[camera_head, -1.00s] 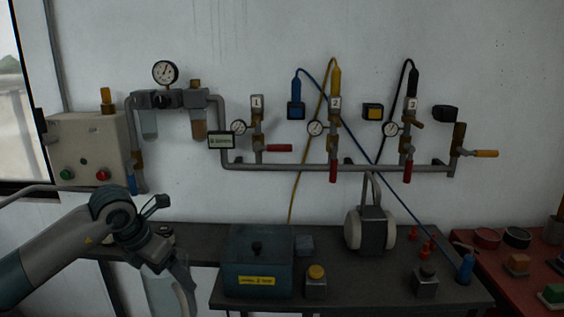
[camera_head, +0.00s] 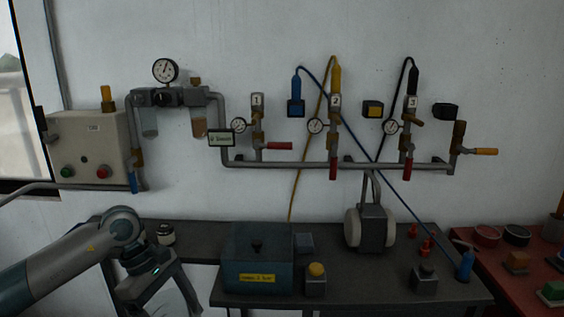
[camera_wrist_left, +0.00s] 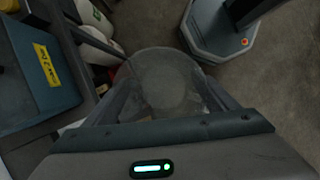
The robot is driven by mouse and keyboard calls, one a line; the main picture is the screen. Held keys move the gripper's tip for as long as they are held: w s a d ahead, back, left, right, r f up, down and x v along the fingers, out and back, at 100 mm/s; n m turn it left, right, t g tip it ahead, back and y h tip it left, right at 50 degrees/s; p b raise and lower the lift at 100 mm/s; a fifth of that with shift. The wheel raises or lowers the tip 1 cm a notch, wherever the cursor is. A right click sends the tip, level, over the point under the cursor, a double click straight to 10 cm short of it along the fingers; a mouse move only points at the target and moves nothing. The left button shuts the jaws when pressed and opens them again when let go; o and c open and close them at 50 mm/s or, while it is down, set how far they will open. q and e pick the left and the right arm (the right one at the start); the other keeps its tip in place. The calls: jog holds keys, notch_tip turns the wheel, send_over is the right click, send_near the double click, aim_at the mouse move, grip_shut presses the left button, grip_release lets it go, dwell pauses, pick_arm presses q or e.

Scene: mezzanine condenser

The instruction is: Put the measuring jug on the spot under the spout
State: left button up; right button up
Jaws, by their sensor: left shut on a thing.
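The measuring jug (camera_wrist_left: 165,82) is clear and shows in the left wrist view between the two fingers of my left gripper (camera_wrist_left: 165,105). My left gripper is shut on it and holds it above the floor. In the head view my left gripper (camera_head: 158,292) is low at the left, in front of the bench, and a pale part of the jug (camera_head: 181,302) shows at the bottom edge. The rest of the jug is cut off there. I cannot make out the spout or the spot under it. My right gripper is not in view.
The dark bench (camera_head: 390,283) carries a blue-green box (camera_head: 258,280) with a yellow label, a yellow-topped block (camera_head: 316,283) and a grey double-wheeled machine (camera_head: 371,225). A small white-and-dark jar (camera_head: 166,234) stands behind my left arm. White containers (camera_wrist_left: 94,45) stand low beside the bench.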

pick_arm(q)
jog(key=s+d+f+m+g+y, duration=0.1)
jog(key=s+m+g+y, duration=0.2)
jog(key=s+m, duration=0.6)
jog(key=shift+s+f+m+y, duration=0.35)
jog(key=shift+m+y, duration=0.35)
jog(key=shift+m, duration=2)
jog(key=shift+d, duration=0.15)
